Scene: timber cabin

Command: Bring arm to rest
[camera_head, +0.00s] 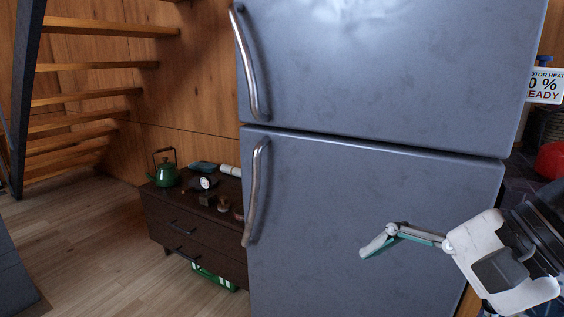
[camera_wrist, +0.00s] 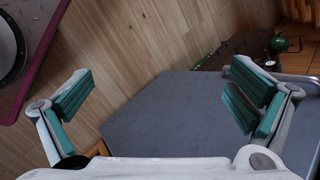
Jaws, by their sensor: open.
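My gripper (camera_head: 378,243) is at the lower right of the head view, in front of the lower door of a grey fridge (camera_head: 370,190). It points left, with its white body at the right edge. In the wrist view my gripper (camera_wrist: 160,103) has its two teal-padded fingers spread wide apart, with nothing between them. The grey fridge surface (camera_wrist: 180,125) lies behind and between the fingers in that view. I cannot tell whether the gripper touches the fridge.
A dark low cabinet (camera_head: 190,215) with a green kettle (camera_head: 165,174) and small items stands left of the fridge. Wooden stairs (camera_head: 80,100) rise at the far left. The wooden floor (camera_head: 90,245) is clear in front. A red object (camera_head: 551,160) is at the right edge.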

